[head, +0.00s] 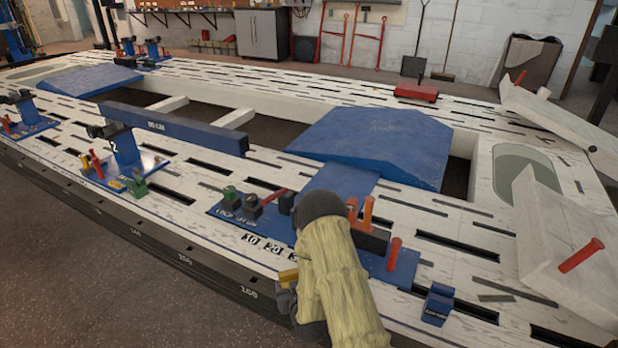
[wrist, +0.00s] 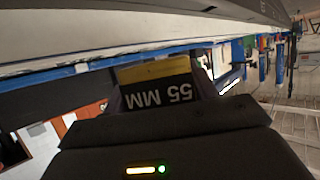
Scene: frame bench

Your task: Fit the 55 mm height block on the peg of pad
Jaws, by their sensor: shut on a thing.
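My gripper (head: 287,290) is shut on the 55 mm height block. The block is black with a yellow band and shows beside the bench's front edge in the head view (head: 288,275). In the wrist view, the block (wrist: 157,92) sits between the jaws, with "55 MM" upside down. My sleeved arm hides part of the gripper and bench in the head view. Several blue pads with uprights stand on the bench; one is marked 2 (head: 124,150). I cannot tell which pad the task means, and no bare peg is clear.
A blue plate (head: 225,212) with black, green and orange pieces and number labels lies by my arm. A small blue block (head: 438,304) stands right of it. Blue ramps (head: 375,140) and a blue beam (head: 175,129) span the slotted white bench (head: 190,205). Floor (head: 130,300) is clear in front.

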